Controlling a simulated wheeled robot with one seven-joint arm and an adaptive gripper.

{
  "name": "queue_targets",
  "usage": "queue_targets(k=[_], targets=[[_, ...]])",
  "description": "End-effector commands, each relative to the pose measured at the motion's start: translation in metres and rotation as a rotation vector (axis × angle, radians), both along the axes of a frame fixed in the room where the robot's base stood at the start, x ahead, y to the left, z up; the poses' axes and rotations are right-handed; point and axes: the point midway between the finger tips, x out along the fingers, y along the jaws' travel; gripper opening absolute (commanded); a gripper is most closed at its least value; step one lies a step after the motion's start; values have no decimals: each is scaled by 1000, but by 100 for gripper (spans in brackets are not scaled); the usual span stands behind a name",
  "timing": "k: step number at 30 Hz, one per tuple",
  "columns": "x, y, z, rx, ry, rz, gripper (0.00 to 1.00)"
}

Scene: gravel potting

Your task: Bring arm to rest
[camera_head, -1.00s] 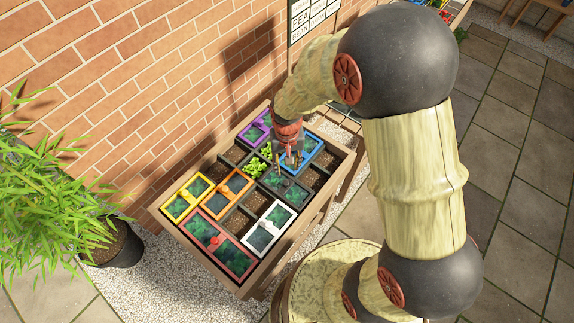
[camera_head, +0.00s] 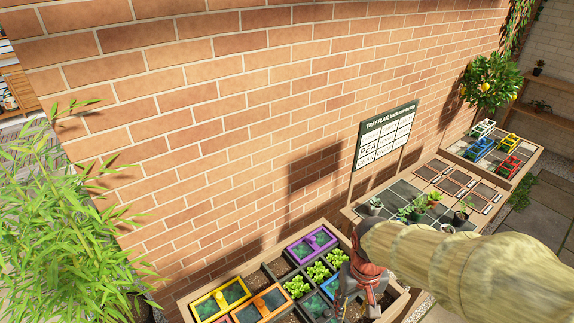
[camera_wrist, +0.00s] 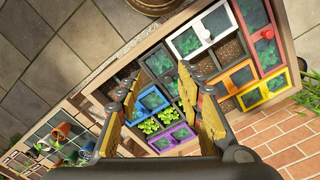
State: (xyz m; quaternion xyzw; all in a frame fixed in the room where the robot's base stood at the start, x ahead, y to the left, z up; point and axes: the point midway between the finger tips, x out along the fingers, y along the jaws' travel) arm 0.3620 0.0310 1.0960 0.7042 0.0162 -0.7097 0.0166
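My gripper (camera_head: 362,283) hangs above the right part of the wooden planter tray in the head view, with my pale arm reaching in from the right. In the wrist view my gripper (camera_wrist: 165,95) has its two fingers spread wide apart with nothing between them. The planter tray (camera_wrist: 98,92) lies below, with lidded cells in several colours and soil cells. A purple-framed cell (camera_head: 312,243) and a yellow-framed cell (camera_head: 221,299) show in the head view. Green seedlings (camera_head: 318,271) stand in the middle cells. My gripper and arm hide the tray's right part.
A brick wall (camera_head: 200,130) rises behind the tray. A tray plan board (camera_head: 386,135) stands by a second table with small potted plants (camera_head: 417,208). Another bench holds coloured frames (camera_head: 481,145). A bushy plant (camera_head: 70,230) stands at the left.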

Motion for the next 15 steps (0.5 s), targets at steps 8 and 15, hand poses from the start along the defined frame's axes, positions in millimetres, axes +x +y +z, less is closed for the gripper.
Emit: queue_targets(k=[8, 15], targets=[[-44, -17, 68, 11, -239, 1, 37], [-62, -27, 107, 13, -445, -31, 37]])
